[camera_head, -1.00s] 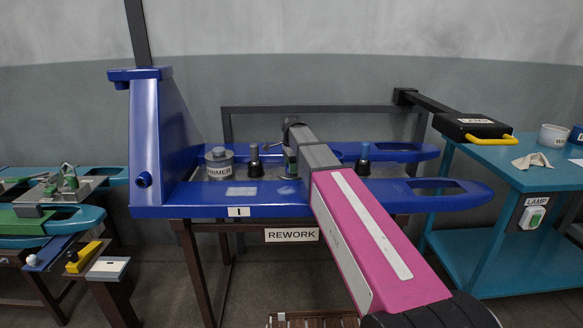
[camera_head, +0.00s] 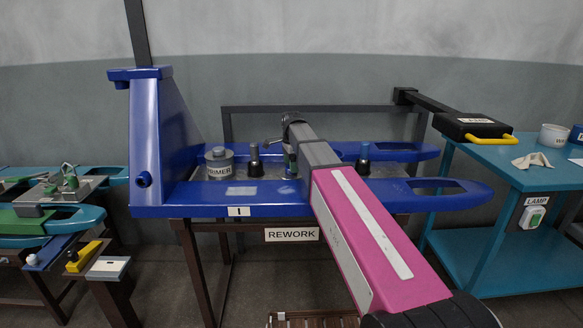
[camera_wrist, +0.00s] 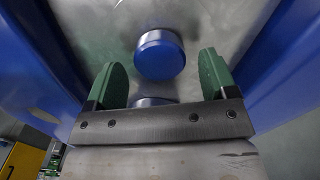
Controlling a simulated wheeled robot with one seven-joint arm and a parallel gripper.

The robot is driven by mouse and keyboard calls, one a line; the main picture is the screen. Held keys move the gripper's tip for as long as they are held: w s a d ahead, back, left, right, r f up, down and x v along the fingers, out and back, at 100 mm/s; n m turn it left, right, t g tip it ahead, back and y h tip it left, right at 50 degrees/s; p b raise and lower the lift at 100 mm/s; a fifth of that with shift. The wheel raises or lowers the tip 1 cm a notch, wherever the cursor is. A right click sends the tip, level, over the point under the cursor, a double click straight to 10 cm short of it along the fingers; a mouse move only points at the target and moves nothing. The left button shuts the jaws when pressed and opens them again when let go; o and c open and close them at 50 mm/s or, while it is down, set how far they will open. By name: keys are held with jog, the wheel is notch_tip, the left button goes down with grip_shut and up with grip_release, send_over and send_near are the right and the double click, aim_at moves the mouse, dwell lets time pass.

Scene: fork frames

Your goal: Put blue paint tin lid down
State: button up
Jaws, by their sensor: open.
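A round blue lid (camera_wrist: 159,54), with a flat top and a short visible side, is over a grey metal surface in the wrist view. My gripper (camera_wrist: 163,75) is open, with green fingers to the left and right of the lid and visible gaps on both sides. In the head view my gripper (camera_head: 291,160) is low over the blue bench, and my arm hides much of that spot.
A grey primer tin (camera_head: 219,163) and a dark-handled tool (camera_head: 255,161) stand left of my gripper. A blue-topped tool (camera_head: 363,159) stands to its right. A tall blue upright (camera_head: 158,135) bounds the left. A teal table (camera_head: 510,170) stands right.

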notch_tip(320, 180, up, 11)
dwell(0.4)
jog(key=shift+f, duration=0.1)
